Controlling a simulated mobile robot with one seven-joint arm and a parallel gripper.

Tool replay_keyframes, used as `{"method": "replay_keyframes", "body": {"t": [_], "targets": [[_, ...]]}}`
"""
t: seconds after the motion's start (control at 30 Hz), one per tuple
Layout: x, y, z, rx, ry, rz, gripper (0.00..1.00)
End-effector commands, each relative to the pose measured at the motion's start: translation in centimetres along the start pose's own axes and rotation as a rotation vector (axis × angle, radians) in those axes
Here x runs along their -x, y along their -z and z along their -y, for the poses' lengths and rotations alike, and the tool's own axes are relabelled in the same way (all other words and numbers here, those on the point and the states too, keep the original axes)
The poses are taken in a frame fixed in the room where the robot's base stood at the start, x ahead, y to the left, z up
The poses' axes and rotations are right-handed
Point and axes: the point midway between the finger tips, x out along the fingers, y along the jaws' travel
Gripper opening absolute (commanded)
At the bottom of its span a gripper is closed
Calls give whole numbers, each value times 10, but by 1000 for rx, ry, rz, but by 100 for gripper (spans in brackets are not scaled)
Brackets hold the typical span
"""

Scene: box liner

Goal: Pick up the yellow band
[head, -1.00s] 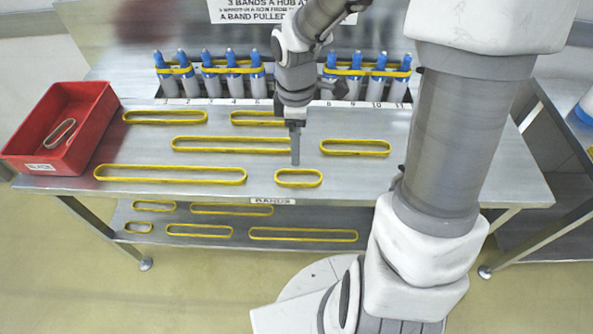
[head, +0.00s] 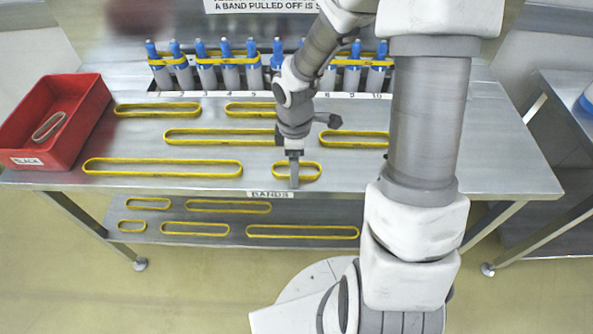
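Several yellow bands lie flat on the steel table. The smallest on the tabletop, a short oval band (head: 313,164), is at the front edge near the middle. My gripper (head: 294,182) points down right at this band, its fingers covering part of the left half. I see the fingers nearly edge-on, so their opening is hidden, and I cannot tell whether they touch the band. Other tabletop bands are a long one at front left (head: 162,174), a long one in the middle (head: 220,136), one at right (head: 350,140), and two at the back (head: 157,110) (head: 248,106).
A red bin (head: 85,125) at the left holds a pale band. A row of numbered blue-topped posts (head: 205,72), some ringed with yellow bands, stands along the back. More yellow bands lie on the lower shelf (head: 165,212). The table's right part (head: 480,150) is clear.

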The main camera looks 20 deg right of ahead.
Motion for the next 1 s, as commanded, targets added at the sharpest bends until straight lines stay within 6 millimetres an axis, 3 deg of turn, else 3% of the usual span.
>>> {"method": "replay_keyframes", "body": {"t": [0.13,0.6,1.0], "targets": [[1,0,0,0,0,0,89],[1,0,0,0,0,0,4],[10,0,0,-1,-2,-1,4]]}}
